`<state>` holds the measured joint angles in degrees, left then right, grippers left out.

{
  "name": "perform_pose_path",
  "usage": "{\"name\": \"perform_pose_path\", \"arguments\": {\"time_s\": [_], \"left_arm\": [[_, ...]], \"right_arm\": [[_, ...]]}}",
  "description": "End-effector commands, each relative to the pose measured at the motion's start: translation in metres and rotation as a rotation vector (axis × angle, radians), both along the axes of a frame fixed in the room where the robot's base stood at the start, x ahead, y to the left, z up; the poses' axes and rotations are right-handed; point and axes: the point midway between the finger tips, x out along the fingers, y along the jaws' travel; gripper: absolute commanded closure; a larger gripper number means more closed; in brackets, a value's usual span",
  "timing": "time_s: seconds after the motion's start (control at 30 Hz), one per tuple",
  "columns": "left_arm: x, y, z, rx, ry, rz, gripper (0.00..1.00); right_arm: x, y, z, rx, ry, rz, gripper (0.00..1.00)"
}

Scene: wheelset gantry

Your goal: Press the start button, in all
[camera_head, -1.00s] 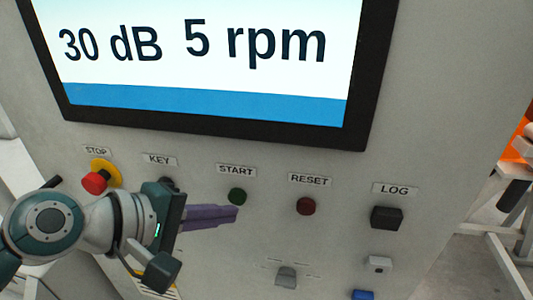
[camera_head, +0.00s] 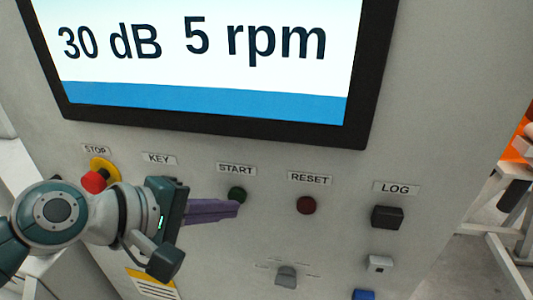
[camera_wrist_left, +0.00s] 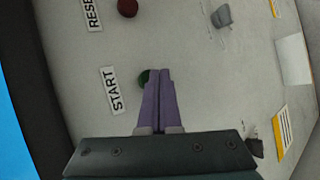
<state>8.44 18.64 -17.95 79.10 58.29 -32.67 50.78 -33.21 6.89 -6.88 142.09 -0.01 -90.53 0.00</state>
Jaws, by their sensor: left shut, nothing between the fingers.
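The green start button (camera_head: 238,194) sits under the START label (camera_head: 236,169) on the grey panel. My left gripper (camera_head: 238,209) is shut and empty, its purple fingertips at the lower edge of the button in the head view. In the left wrist view the closed fingertips (camera_wrist_left: 160,72) overlap the green button (camera_wrist_left: 144,76) and hide part of it. I cannot tell whether they touch it. My right gripper is not in view.
A red stop button (camera_head: 95,181) is left of my gripper, near the KEY label (camera_head: 159,158). The red reset button (camera_head: 306,205) and black LOG button (camera_head: 387,217) are to the right. A grey selector knob (camera_head: 286,276) is below. The screen (camera_head: 210,60) is above.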

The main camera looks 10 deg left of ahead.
Motion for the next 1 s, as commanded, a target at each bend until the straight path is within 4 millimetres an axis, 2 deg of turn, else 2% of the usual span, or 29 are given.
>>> {"name": "perform_pose_path", "arguments": {"time_s": [1.0], "left_arm": [[0.0081, -0.0001, 0.0001, 0.001, 0.000, 0.001, 1.00]], "right_arm": [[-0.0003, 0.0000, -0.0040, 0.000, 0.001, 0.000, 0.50]]}}
